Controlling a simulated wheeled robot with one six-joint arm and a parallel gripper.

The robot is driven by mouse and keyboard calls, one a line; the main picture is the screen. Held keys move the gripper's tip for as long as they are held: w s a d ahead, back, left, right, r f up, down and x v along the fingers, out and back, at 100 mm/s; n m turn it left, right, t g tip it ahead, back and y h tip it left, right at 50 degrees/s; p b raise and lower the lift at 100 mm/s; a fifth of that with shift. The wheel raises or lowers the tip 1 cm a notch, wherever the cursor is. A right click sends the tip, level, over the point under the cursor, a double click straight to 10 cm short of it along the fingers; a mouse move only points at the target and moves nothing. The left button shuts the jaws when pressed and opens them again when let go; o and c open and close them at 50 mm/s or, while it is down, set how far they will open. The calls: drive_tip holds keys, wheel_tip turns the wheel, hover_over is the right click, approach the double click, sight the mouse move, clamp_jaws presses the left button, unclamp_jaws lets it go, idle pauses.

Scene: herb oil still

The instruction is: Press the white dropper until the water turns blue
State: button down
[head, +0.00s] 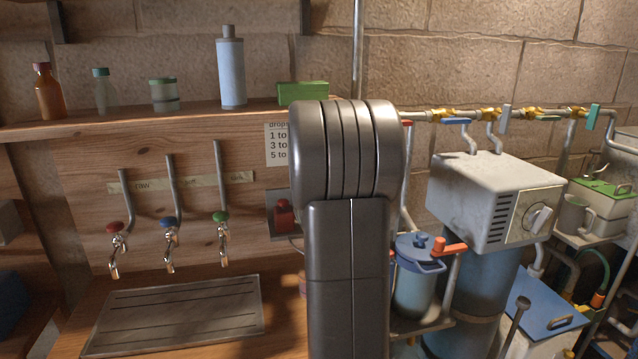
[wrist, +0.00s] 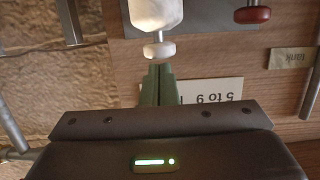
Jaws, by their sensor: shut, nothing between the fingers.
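The white dropper (wrist: 156,14) is at the top middle of the wrist view, a white body with a short stem and a round pale knob (wrist: 159,50). My gripper (wrist: 157,70) is shut and empty, its greenish fingers together with the tips right at the knob. I cannot tell whether they touch it. In the head view my arm hides the gripper and the white dropper. No vessel of water to be coloured is clearly visible, so its colour cannot be told.
A red dropper (head: 284,215) stands left of my arm and shows in the wrist view (wrist: 252,14). A drops card (head: 277,146) hangs above it. Taps with red, blue and green knobs hang over a metal drain tray (head: 172,315). A blue-lidded pot (head: 415,285) stands right.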

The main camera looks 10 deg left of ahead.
drive_tip(key=shift+f, duration=0.1)
wheel_tip(320, 180, down, 2)
drive_tip(key=shift+s+f+b, duration=0.1)
drive_tip(key=shift+b, duration=0.8)
drive_tip(key=shift+s+d+f, duration=0.1)
drive_tip(key=shift+s+f, duration=0.05)
drive_tip(key=shift+f, duration=0.05)
drive_tip(key=r+v, duration=0.1)
drive_tip(key=v, duration=1.2)
drive_tip(key=shift+s+r, duration=0.2)
drive_tip(key=shift+w, duration=0.15)
